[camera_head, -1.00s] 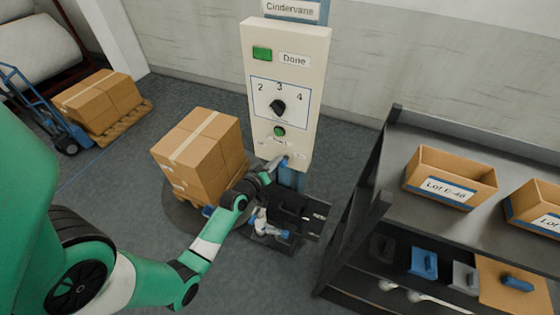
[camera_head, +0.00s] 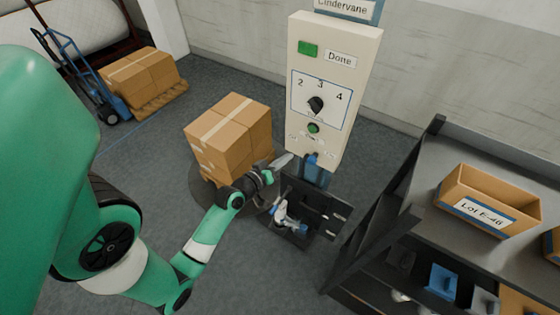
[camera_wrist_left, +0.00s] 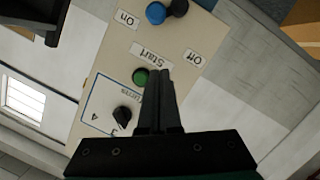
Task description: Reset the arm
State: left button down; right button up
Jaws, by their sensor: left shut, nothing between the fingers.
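My left arm reaches in from the left in the head view. Its gripper (camera_head: 283,161) is just left of the lower part of the beige control panel (camera_head: 334,75). In the left wrist view the gripper's dark fingers (camera_wrist_left: 160,75) are shut together and empty. They point at the panel, which appears upside down, and their tips overlap the area beside the green Start button (camera_wrist_left: 140,77). I cannot tell whether they touch it. A blue switch knob (camera_wrist_left: 156,13) between On and Off labels lies beyond the tips. My right gripper is not in view.
Cartons (camera_head: 228,137) stand on a round base left of the panel. A black stand (camera_head: 318,208) is below it. A dark shelf (camera_head: 470,170) with a Lot E-46 bin (camera_head: 487,200) is at right. A blue hand truck (camera_head: 85,75) is at far left. Floor between is clear.

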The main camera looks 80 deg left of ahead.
pick_arm(q)
jog(key=shift+v, duration=1)
